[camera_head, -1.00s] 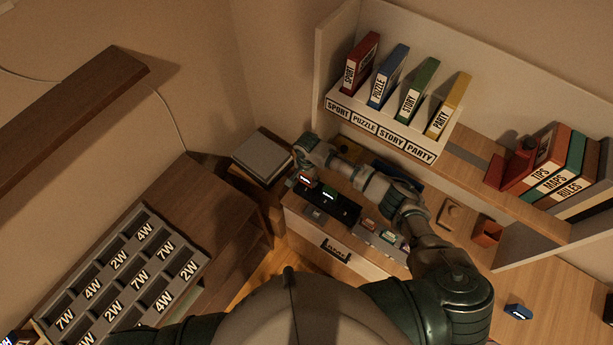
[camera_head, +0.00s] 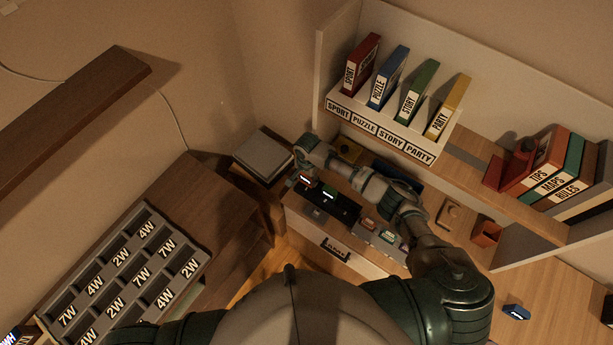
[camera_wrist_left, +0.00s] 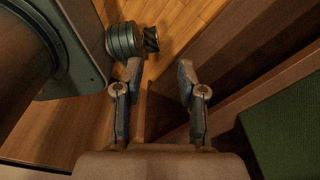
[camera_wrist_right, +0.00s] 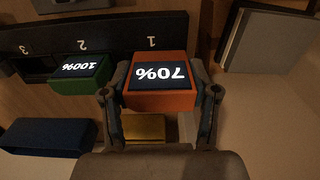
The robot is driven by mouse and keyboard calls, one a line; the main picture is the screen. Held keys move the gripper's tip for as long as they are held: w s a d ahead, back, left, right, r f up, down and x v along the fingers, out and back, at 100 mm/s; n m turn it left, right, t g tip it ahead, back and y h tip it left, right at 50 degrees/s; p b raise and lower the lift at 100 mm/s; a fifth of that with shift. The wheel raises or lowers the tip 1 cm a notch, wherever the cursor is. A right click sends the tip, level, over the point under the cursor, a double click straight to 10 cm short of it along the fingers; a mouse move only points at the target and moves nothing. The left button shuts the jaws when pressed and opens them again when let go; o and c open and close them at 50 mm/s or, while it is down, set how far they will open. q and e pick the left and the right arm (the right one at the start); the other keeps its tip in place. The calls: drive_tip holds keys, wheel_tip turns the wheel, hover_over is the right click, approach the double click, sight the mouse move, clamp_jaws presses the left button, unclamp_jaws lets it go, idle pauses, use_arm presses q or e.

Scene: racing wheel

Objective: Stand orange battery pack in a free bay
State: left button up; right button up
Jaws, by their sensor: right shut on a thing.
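The orange battery pack (camera_wrist_right: 160,95), its screen reading 70%, is between the fingers of my right gripper (camera_wrist_right: 160,76) in the right wrist view. My right gripper is shut on its sides. The pack is at the bay marked 1 of the black dock (camera_wrist_right: 110,42); I cannot tell whether it is seated. A green pack (camera_wrist_right: 82,76) reading 100% stands at bay 2. Bay 3 (camera_wrist_right: 36,66) looks dark and empty. In the head view the orange pack (camera_head: 305,180) shows at the dock's left end. My left gripper (camera_wrist_left: 158,75) is open and empty.
A blue block (camera_wrist_right: 48,137) and a yellow object (camera_wrist_right: 145,128) lie near the dock. Grey books (camera_head: 264,154) are stacked to its left. More small packs (camera_head: 378,230) sit to its right. A shelf with a labelled box organizer (camera_head: 380,135) rises behind.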

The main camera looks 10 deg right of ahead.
drive_tip(key=shift+d, duration=0.9)
drive_tip(key=shift+p, duration=0.35)
drive_tip(key=shift+a, duration=0.45)
drive_tip(key=shift+d, duration=0.4)
drive_tip(key=shift+d+p, duration=0.1)
drive_tip(key=shift+p, duration=0.5)
drive_tip(key=shift+a, duration=0.35)
use_arm(q)
drive_tip(key=shift+d+r, duration=0.85)
drive_tip(key=shift+d, duration=0.05)
use_arm(e)
drive_tip(key=shift+d+f, duration=0.35)
drive_tip(key=shift+f, duration=0.3)
use_arm(q)
drive_tip(key=shift+a+f+b, duration=0.1)
drive_tip(key=shift+f+b, duration=0.15)
drive_tip(key=shift+b, duration=0.2)
use_arm(e)
drive_tip(key=shift+a+f, duration=0.25)
drive_tip(key=shift+f, duration=0.25)
use_arm(q)
drive_tip(key=shift+f, duration=0.2)
use_arm(e)
drive_tip(key=shift+d+f, duration=0.1)
drive_tip(key=shift+f, duration=0.3)
